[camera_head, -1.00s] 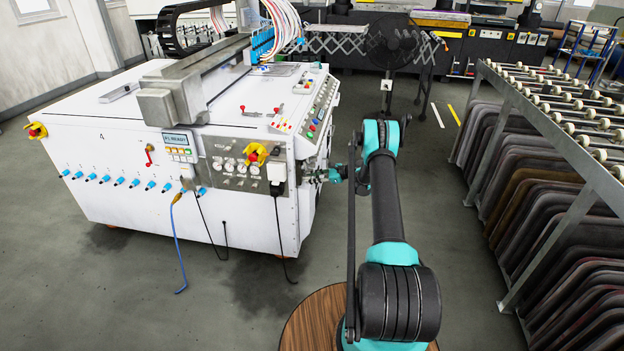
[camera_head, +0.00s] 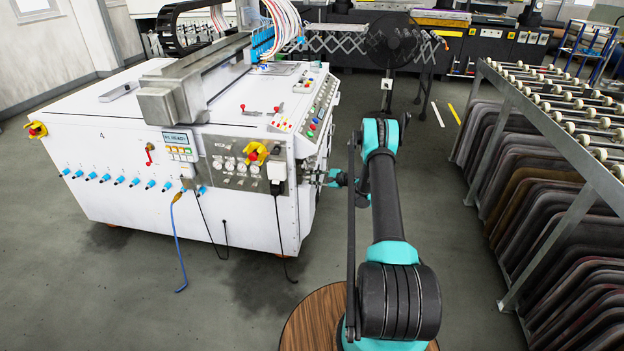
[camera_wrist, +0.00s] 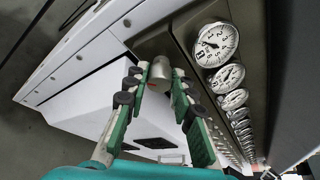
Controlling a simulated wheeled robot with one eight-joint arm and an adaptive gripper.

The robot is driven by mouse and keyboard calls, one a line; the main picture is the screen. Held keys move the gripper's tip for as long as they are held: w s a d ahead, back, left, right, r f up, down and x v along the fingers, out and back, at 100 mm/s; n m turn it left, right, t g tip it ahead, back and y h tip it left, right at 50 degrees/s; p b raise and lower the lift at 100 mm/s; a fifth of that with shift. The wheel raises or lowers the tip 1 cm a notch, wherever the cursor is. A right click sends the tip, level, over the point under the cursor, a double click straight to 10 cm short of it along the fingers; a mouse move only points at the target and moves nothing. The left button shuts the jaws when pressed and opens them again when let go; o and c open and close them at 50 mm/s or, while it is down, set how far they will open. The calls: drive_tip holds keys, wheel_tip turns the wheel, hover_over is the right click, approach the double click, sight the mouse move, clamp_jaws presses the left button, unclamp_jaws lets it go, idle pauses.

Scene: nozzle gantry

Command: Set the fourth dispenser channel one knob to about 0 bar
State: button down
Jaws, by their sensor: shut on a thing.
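In the wrist view, my gripper (camera_wrist: 160,74) has its green fingers with dark pads on both sides of a grey round knob (camera_wrist: 160,69). It is shut on this knob, which has a small red mark. A white pressure gauge (camera_wrist: 216,44) with a dark needle is right of the knob; its exact reading is hard to tell. More gauges (camera_wrist: 227,78) run in a row below it. In the head view, my gripper (camera_head: 325,178) is at the right side of the white machine (camera_head: 150,220), small and partly hidden. The channel label cannot be read.
The machine's front has more gauges and knobs (camera_head: 228,165), a yellow and red switch (camera_head: 256,152) and a small display (camera_head: 176,138). Cables hang from it to the floor. A rack (camera_head: 545,130) of dark panels stands at the right. Floor between rack and machine is clear.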

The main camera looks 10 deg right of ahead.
idle(0.3)
drive_tip(key=c, duration=1.5)
unclamp_jaws()
drive_tip(key=shift+c, duration=0.2)
drive_tip(key=shift+d, duration=0.1)
drive_tip(key=v, duration=1.2)
